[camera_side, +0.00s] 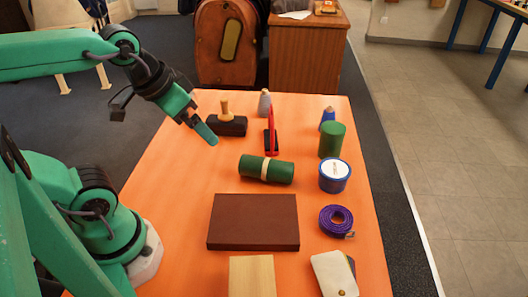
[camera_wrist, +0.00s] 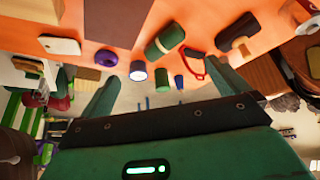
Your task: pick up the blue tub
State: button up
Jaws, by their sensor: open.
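The blue tub (camera_side: 335,177) is a short round tub with a white top and blue rim. It stands upright at the right of the orange table in the side view, in front of a green cylinder (camera_side: 332,140). It also shows in the wrist view (camera_wrist: 138,71), left of centre. My gripper (camera_side: 211,138) is above the table's far left part, well left of the tub and apart from it. In the wrist view its two green fingers (camera_wrist: 168,92) are spread wide with nothing held between them. The side view shows only one finger clearly.
A green roll with a pale band (camera_side: 266,169) lies left of the tub. A purple strap coil (camera_side: 336,221) lies in front of it. A red-and-black tool (camera_side: 271,135), a brush (camera_side: 227,122), a brown board (camera_side: 253,222) and a pale wallet (camera_side: 333,274) are also on the table.

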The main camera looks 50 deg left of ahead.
jog(key=w+d+r+g, duration=0.1)
jog(key=w+d+r, duration=0.1)
jog(key=w, duration=0.6)
jog(key=g, duration=0.5)
send_over(335, 168)
jog(key=f, duration=1.7)
jog(key=shift+s+a+f, duration=0.1)
jog(key=shift+a+f, duration=0.15)
jog(key=shift+f, duration=0.1)
jog(key=shift+d+f, duration=0.15)
jog(key=shift+f, duration=0.25)
jog(key=shift+f, duration=1.3)
